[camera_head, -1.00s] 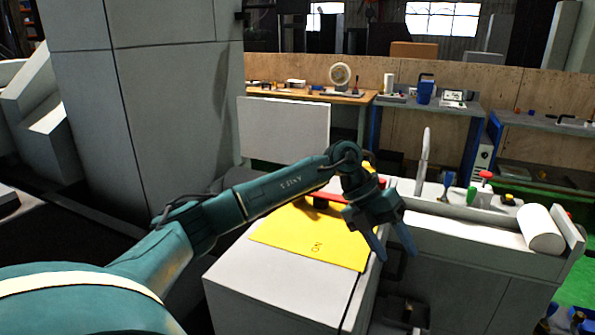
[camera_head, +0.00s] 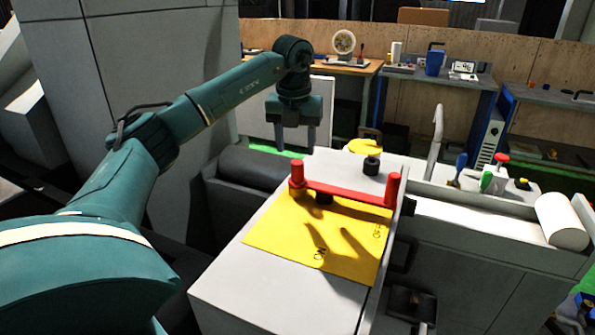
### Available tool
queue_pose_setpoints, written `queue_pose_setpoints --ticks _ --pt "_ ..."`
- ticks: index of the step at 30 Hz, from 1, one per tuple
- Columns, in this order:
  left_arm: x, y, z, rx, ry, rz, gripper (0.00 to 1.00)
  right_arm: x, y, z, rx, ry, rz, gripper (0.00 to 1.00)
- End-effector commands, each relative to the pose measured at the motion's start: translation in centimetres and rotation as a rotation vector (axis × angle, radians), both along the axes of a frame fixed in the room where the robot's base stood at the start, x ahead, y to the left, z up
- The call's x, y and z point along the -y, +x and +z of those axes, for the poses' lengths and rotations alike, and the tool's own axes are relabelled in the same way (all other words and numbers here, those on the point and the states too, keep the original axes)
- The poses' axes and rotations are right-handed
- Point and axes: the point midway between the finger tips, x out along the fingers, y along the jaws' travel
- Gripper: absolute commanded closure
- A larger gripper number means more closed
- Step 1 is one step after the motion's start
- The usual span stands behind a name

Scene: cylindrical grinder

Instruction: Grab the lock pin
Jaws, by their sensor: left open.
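A red bar (camera_head: 345,192) with an upright red post at each end lies across the yellow plate (camera_head: 285,235) on top of the grey machine housing. The left post (camera_head: 297,174) and the right post (camera_head: 392,187) both show clearly. My right gripper is not in view.
A black knob (camera_head: 371,165) and a yellow piece (camera_head: 363,146) stand behind the bar. A grey lever (camera_head: 437,132) rises at the right, near small coloured handles and a white cylinder (camera_head: 562,222). The housing's near top (camera_head: 270,285) is bare.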

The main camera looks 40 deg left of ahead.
Motion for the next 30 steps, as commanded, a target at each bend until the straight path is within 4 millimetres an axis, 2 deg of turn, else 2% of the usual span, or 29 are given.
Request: queue_pose_setpoints --ticks 8,12,17,25,30 --pt "0.0 0.2 -2.2 -0.001 0.000 -0.001 0.48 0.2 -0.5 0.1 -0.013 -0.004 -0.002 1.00" --pt "0.0 0.4 -4.3 -0.004 0.000 -0.001 0.48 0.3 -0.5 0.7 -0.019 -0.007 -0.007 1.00" --pt "-0.1 0.7 -6.2 -0.001 0.000 -0.001 0.48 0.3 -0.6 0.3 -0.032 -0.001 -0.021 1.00" --pt "-0.1 0.7 -6.6 0.002 -0.001 -0.001 0.48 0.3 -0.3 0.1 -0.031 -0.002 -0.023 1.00" --pt "-0.1 0.7 -6.6 0.002 -0.001 -0.001 0.62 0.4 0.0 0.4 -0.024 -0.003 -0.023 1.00"
